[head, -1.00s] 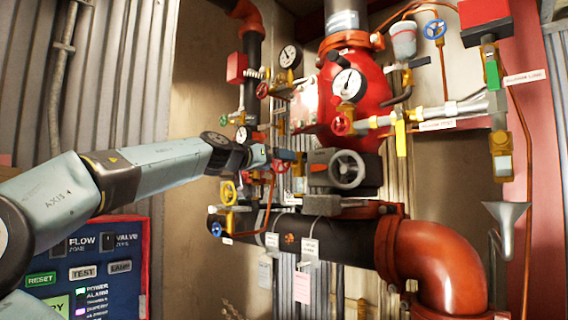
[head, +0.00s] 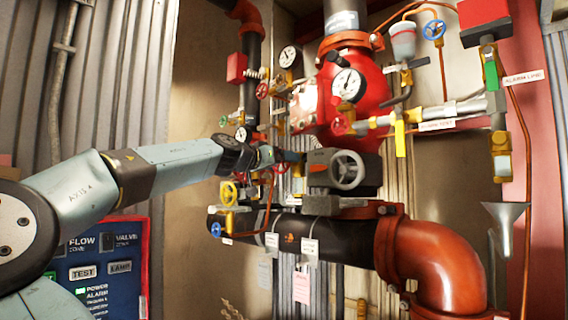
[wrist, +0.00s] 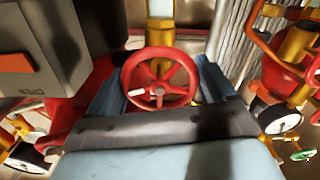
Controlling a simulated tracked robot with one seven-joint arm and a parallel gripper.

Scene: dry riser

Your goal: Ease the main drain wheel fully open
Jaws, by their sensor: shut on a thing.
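The main drain wheel is a small red spoked handwheel (wrist: 160,78), seen nearly face-on in the middle of the wrist view. My gripper (wrist: 162,85) has its blue-grey fingers on either side of the wheel's rim and is shut on it. In the head view my gripper (head: 288,157) reaches in from the left, just left of the grey box with a handwheel. There the red wheel (head: 283,167) is mostly hidden behind the fingers. How far the wheel is turned cannot be told.
The grey box (head: 322,170) with its grey handwheel (head: 347,169) stands right beside the gripper. A yellow-handled valve (head: 228,193) and a blue-handled valve (head: 217,229) sit below left. Gauges and the red riser valve (head: 362,90) are above. A control panel (head: 105,265) is lower left.

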